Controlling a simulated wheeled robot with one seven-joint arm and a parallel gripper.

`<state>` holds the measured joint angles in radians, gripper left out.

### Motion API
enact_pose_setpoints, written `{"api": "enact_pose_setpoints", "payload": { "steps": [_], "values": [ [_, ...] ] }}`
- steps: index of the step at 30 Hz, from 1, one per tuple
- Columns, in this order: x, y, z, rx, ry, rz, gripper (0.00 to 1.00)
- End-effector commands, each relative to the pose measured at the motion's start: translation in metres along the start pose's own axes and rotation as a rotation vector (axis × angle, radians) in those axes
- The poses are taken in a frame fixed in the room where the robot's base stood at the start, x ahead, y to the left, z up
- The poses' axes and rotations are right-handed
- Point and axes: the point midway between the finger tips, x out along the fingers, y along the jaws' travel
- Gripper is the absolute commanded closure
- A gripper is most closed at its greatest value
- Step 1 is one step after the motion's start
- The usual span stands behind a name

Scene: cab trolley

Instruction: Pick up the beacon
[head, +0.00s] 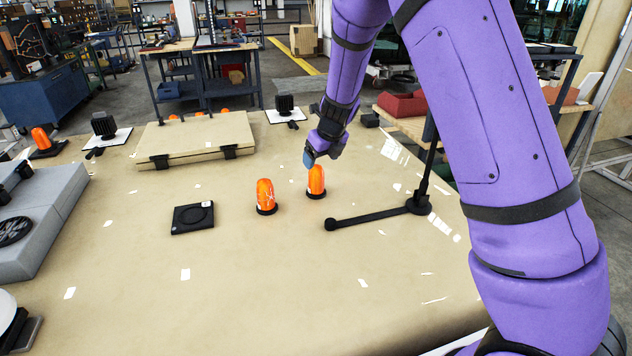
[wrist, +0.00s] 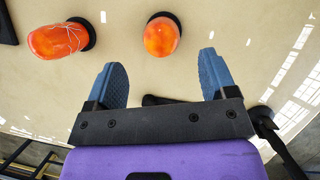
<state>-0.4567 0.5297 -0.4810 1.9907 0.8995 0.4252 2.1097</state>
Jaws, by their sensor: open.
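Two orange beacons with black bases stand upright on the tan table. One beacon (head: 265,195) is left of the other beacon (head: 316,181) in the head view. In the wrist view one beacon (wrist: 60,40) is at the upper left and the other (wrist: 162,37) is at the top, ahead of the gap between my fingers. My gripper (head: 309,157) is close to the right beacon, by its top in the head view. Its blue fingers (wrist: 163,82) are apart with nothing between them. The head view does not show clearly whether a finger touches that beacon.
A black square pad (head: 193,218) lies left of the beacons. A black arm stand (head: 377,215) lies to their right. A tan panel (head: 195,138) lies behind, and a grey case (head: 45,222) is at the left. The front of the table (head: 240,300) is mostly clear.

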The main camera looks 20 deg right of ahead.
Motion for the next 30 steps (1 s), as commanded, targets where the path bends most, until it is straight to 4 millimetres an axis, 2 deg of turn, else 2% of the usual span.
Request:
{"api": "enact_pose_setpoints", "payload": {
  "steps": [3,10,18,22,28,29,30],
  "values": [
    [0.014,-0.001,0.0,0.0,0.0,0.0,0.22],
    [0.029,-0.001,-0.001,-0.002,0.001,0.001,0.22],
    [0.065,-0.001,-0.002,-0.002,0.001,0.001,0.22],
    [0.072,-0.001,-0.003,-0.002,0.001,0.001,0.22],
    [0.072,-0.001,-0.002,-0.003,0.0,0.001,0.22],
    [0.072,-0.001,-0.002,-0.003,0.0,0.001,0.24],
    [0.072,-0.001,-0.002,-0.003,0.0,0.001,0.33]
  ]
}}
